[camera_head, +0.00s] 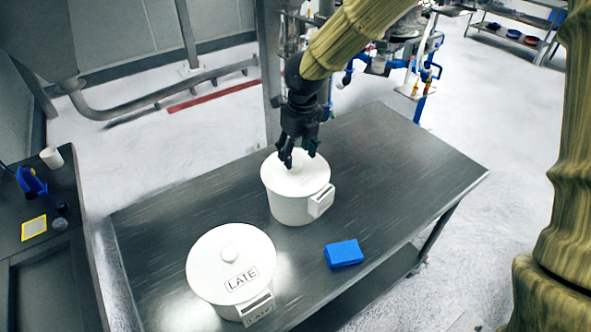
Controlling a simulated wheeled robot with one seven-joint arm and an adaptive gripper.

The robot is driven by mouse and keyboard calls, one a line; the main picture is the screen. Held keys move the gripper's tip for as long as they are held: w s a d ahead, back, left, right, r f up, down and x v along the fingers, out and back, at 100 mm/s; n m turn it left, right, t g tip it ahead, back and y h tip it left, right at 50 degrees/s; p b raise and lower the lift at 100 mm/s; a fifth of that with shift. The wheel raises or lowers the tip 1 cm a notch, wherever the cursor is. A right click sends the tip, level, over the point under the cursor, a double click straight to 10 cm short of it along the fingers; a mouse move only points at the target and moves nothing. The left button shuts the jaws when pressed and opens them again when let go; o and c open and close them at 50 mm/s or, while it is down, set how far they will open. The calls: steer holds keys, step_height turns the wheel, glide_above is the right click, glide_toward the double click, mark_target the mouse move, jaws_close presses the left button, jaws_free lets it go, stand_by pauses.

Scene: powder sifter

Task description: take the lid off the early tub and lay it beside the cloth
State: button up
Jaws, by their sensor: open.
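Two white lidded tubs stand on the dark metal table (400,170). The nearer tub (232,310) reads LATE on its lid (213,277), which has a round knob. The farther tub (285,208) has its lid (273,174) on; a label block on its front right side is not readable from here. I take it as the early tub. My gripper (299,160) points down over this lid with its fingers open around the middle, where the knob is hidden. Whether the fingers touch the lid I cannot tell. The folded blue cloth (343,254) lies right of the LATE tub.
Bare table lies right of the farther tub and around the cloth. A side bench (60,245) at the left holds a white cup (52,157), a blue item (31,181) and a yellow-edged card (34,228). Pipes and machinery stand behind the table.

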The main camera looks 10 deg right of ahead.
mark_target(296, 162)
steer(key=shift+w+a+f+p, duration=0.1)
steer(key=shift+w+f+p, duration=0.2)
steer(key=shift+f+p, duration=0.5)
steer(key=shift+w+f+p, duration=0.3)
steer(key=shift+f+p, duration=0.05)
steer(key=shift+f, duration=1.4)
steer(key=c, duration=1.1)
